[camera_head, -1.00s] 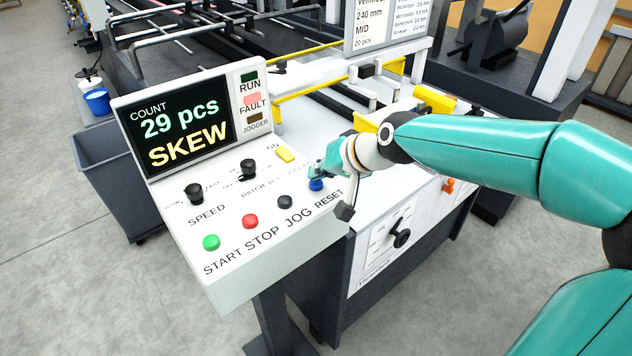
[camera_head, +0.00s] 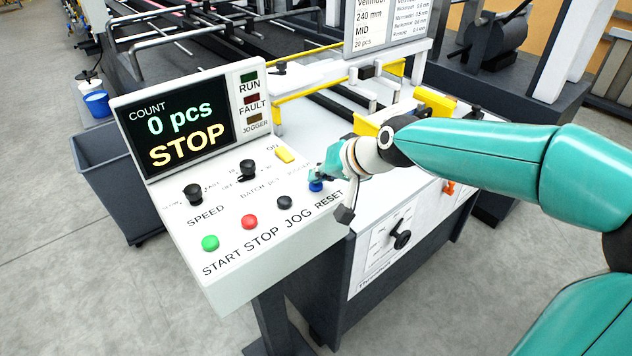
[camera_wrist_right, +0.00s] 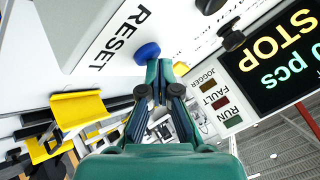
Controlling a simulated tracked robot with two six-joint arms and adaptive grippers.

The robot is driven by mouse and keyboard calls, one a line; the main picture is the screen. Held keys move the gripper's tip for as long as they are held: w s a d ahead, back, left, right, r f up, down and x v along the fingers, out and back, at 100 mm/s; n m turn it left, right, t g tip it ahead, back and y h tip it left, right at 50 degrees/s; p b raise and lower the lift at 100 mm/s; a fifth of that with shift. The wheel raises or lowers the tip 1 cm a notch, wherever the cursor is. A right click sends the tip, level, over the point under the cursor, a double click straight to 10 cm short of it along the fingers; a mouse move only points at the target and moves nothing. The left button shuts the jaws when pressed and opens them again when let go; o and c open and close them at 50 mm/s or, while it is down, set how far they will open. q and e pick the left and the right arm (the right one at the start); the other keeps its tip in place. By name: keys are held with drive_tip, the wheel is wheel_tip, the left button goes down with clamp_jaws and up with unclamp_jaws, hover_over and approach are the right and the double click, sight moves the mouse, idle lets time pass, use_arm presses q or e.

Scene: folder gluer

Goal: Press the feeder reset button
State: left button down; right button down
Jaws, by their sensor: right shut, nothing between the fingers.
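The blue reset button (camera_head: 316,185) is on the white control panel (camera_head: 235,235), above the word RESET, at the right end of the button row. In the right wrist view the blue button (camera_wrist_right: 147,53) stands just beyond the fingertips. My right gripper (camera_head: 322,172) is at the button from above, fingers shut and empty; its fingertips also show in the right wrist view (camera_wrist_right: 160,68). Whether they touch the button I cannot tell. The display (camera_head: 178,127) reads 0 pcs and STOP. The FAULT lamp (camera_head: 251,99) is dark red. My left gripper is out of view.
Green START (camera_head: 211,243), red STOP (camera_head: 250,222) and black JOG (camera_head: 284,202) buttons sit left of the reset button. Two black knobs and a yellow switch (camera_head: 285,155) are behind them. Yellow guides (camera_head: 435,101) and rails lie beyond the panel.

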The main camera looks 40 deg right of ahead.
sight(318, 185)
drive_tip(key=shift+r+p, duration=0.65)
drive_tip(key=shift+r, duration=0.15)
drive_tip(key=shift+r, duration=0.15)
wheel_tip(318, 185, up, 5)
drive_tip(key=p, duration=0.4)
idle(0.3)
